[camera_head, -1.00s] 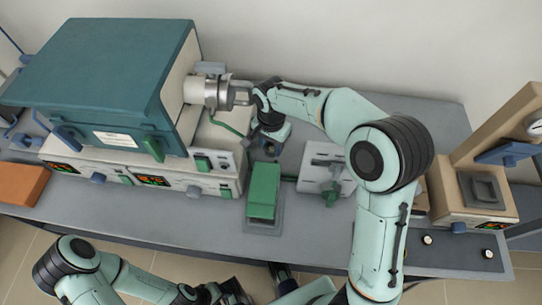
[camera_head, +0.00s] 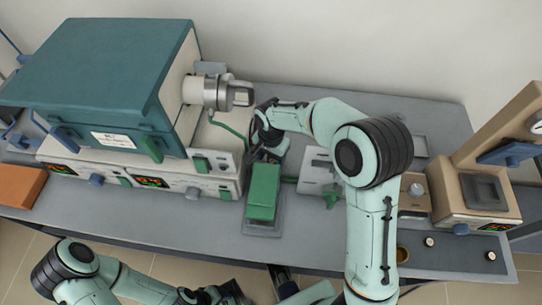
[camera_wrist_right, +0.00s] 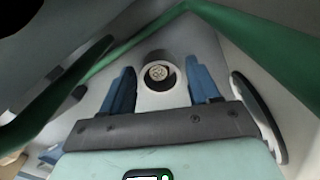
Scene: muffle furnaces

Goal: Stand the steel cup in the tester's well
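My right gripper (camera_head: 264,157) points down over the bench, just behind the green block. In the right wrist view its two blue fingers (camera_wrist_right: 161,88) are apart. Between and beyond them is a pale round cup-like piece (camera_wrist_right: 147,84) with a dark opening and a grey speckled inside; gaps show on both sides. I cannot tell whether it is the steel cup. In the head view the gripper hides this spot. Which device is the tester, and where its well is, I cannot tell surely. My left gripper (camera_head: 232,292) is at the bottom edge, its fingers unclear.
A teal furnace (camera_head: 105,75) with a steel cylinder (camera_head: 213,92) on its side stands left. A green block (camera_head: 263,192) is in front of my right gripper. A green cable (camera_head: 228,128) runs nearby.

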